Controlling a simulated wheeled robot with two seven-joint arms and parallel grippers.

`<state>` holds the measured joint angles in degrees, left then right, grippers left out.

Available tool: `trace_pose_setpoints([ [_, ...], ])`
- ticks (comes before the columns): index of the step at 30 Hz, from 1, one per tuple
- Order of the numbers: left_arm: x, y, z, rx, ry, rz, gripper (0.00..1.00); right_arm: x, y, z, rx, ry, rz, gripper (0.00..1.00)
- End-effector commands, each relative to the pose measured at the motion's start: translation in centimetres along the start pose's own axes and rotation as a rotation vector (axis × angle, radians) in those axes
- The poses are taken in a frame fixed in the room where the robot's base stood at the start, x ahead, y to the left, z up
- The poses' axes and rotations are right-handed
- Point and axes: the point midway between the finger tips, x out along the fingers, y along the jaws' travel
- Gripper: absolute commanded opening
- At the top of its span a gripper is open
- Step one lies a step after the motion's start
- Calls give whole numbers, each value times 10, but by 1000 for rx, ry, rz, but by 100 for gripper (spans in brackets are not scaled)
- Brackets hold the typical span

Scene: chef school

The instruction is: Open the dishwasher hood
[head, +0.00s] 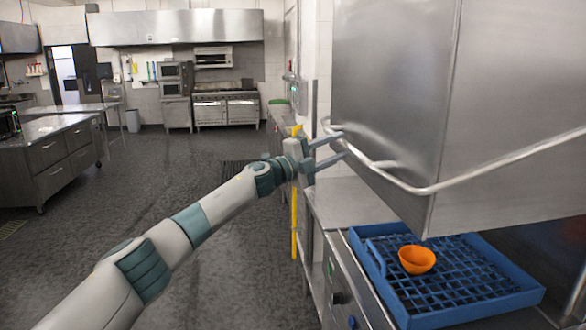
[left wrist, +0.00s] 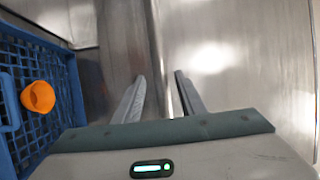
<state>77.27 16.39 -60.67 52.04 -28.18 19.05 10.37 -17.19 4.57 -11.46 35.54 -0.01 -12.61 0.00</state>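The dishwasher hood (head: 395,90) is a large steel box at the right of the head view. Its lower edge is above the blue rack, with an open gap between them. A bent steel handle bar (head: 480,170) runs around the hood. My left gripper (head: 340,149) is at the left end of this bar, by the hood's left corner. Its two fingers are apart, as the left wrist view (left wrist: 159,82) also shows. I cannot tell whether they touch the bar. My right gripper is not in view.
The blue rack (head: 375,268) sits below the hood, with an orange bowl (head: 416,260) in it. A steel counter (head: 345,203) lies to the rack's left. A yellow pole (head: 294,225) stands near my left wrist. Open floor (head: 170,190) lies to the left.

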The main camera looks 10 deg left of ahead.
Motion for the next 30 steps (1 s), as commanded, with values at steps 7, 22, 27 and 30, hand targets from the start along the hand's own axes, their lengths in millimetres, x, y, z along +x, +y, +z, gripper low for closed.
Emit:
trace_pose_setpoints([
  [7, -38, 2, 2, 2, -1, 0, 37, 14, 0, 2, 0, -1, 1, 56],
  [22, -120, 2, 1, 0, -1, 0, 37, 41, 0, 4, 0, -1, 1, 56],
  [27, -137, 1, 1, 0, 0, -1, 37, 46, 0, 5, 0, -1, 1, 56],
  [30, -142, 0, 0, 0, 0, -1, 37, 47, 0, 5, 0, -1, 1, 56],
])
